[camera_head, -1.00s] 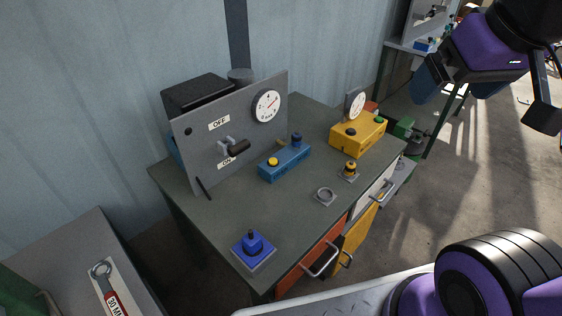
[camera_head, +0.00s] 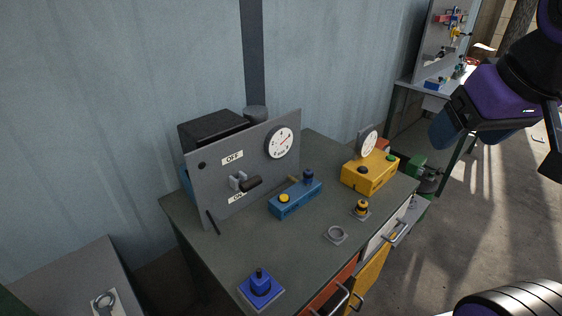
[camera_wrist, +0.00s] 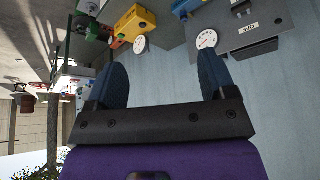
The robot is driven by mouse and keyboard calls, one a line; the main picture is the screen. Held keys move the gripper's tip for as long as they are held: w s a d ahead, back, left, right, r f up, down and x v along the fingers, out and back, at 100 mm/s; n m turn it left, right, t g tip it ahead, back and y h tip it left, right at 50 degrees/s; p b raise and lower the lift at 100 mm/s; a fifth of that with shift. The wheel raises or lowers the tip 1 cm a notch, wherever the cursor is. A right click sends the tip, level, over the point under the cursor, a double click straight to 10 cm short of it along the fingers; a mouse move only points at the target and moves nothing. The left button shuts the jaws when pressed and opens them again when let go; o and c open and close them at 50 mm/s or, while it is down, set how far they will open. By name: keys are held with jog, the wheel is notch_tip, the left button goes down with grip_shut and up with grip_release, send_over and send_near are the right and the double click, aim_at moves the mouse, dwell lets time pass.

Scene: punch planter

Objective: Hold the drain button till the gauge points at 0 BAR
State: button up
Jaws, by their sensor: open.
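A grey upright panel (camera_head: 225,180) on the bench carries a round white gauge (camera_head: 281,142) with a reddish needle toward the upper right; its numbers are too small to read. A second white gauge (camera_head: 368,144) stands behind a yellow box (camera_head: 369,176) with a dark button (camera_head: 363,170) and a green button (camera_head: 391,159). A blue box (camera_head: 295,200) has a yellow button (camera_head: 284,198) and a dark blue knob (camera_head: 308,176). I cannot read which button is the drain button. My gripper (camera_wrist: 162,65) is open and empty, in the air right of the bench, touching nothing.
The panel has a dark lever (camera_head: 250,184) between OFF and ON labels. Corrugated wall (camera_head: 120,110) stands behind. Drawer handles stick out at the front.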

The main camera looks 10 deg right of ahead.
grip_shut()
dwell(1.4)
